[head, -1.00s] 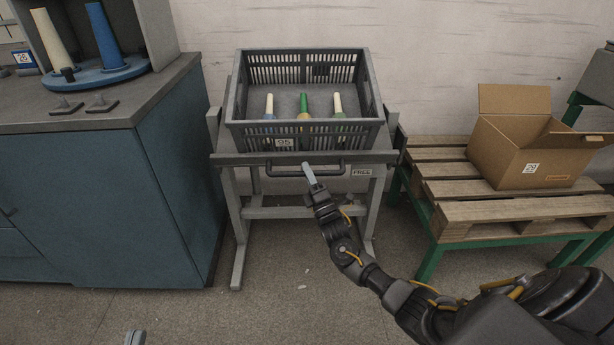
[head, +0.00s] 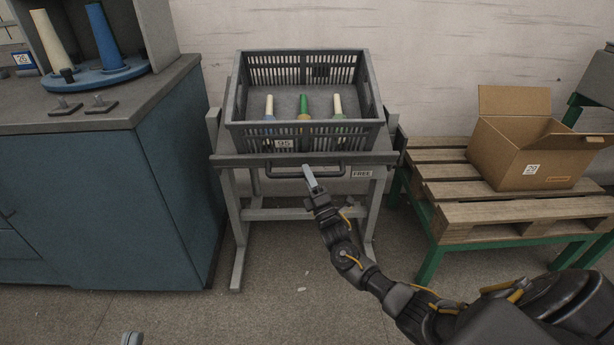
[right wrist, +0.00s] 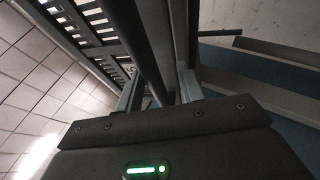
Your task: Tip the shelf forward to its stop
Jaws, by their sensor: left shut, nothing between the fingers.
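The shelf (head: 222,160) is the grey top of a stand, with a dark bar handle (head: 280,176) along its front edge. A grey slotted crate (head: 250,134) stands on it with several cones inside. My right gripper (head: 311,180) is at the middle of the handle. In the right wrist view its two fingers (right wrist: 160,92) stand on either side of a dark bar, and it looks shut on it. The shelf looks nearly level, at most slightly tipped forward. Only the tip of my left gripper (head: 132,339) shows at the bottom edge, away from the shelf.
A blue cabinet (head: 150,200) stands close on the left, with cones on a blue disc (head: 98,76) on top. On the right, a wooden pallet on a green frame (head: 470,215) carries an open cardboard box (head: 520,150).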

